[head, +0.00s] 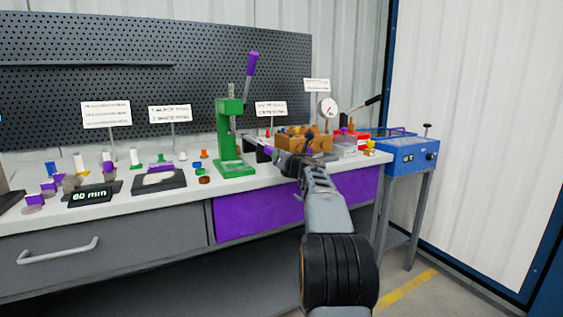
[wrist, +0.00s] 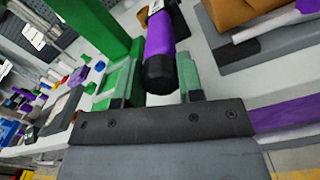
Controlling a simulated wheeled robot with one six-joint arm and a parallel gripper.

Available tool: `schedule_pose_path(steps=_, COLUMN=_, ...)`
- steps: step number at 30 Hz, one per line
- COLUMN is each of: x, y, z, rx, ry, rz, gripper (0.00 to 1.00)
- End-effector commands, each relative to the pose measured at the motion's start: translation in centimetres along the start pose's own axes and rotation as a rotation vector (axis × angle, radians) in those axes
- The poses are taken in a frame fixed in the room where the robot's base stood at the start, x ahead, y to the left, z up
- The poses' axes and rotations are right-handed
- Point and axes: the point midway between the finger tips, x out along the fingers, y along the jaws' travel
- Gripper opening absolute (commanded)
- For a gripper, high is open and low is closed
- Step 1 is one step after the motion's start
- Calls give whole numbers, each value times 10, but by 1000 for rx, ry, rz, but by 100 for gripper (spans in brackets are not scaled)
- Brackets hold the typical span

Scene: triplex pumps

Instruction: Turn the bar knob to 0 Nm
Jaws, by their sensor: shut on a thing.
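My gripper (head: 284,157) reaches over the right part of the bench, between the green press and the orange-brown block. In the wrist view its two fingers (wrist: 160,75) are shut on a purple, round handle (wrist: 160,38) with a black end cap (wrist: 160,74). The cap points toward my palm. A small white label shows farther along the handle; its marks are too small to read. In the head view the held handle is mostly hidden by my gripper. No 0 Nm setting can be read.
The green press (head: 229,140) stands close left of my gripper. The orange-brown block (head: 318,143) and a dial gauge (head: 327,108) are to the right. A blue box (head: 408,158) stands at far right. Small parts and a "60 min" sign (head: 90,196) lie left.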

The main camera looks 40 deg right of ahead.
Motion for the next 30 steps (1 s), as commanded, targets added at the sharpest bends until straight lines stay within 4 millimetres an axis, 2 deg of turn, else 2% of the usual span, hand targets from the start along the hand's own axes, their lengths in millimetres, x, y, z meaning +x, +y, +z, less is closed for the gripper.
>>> schedule_pose_path(steps=9, x=0, y=0, z=-1, rx=-100, ry=1, rz=1, gripper=11)
schedule_pose_path(steps=25, x=0, y=0, z=-1, rx=-117, ry=1, rz=1, gripper=11)
schedule_pose_path(steps=26, x=0, y=0, z=-1, rx=-117, ry=1, rz=1, gripper=37)
schedule_pose_path(steps=30, x=0, y=0, z=-1, rx=-117, ry=1, rz=1, gripper=50)
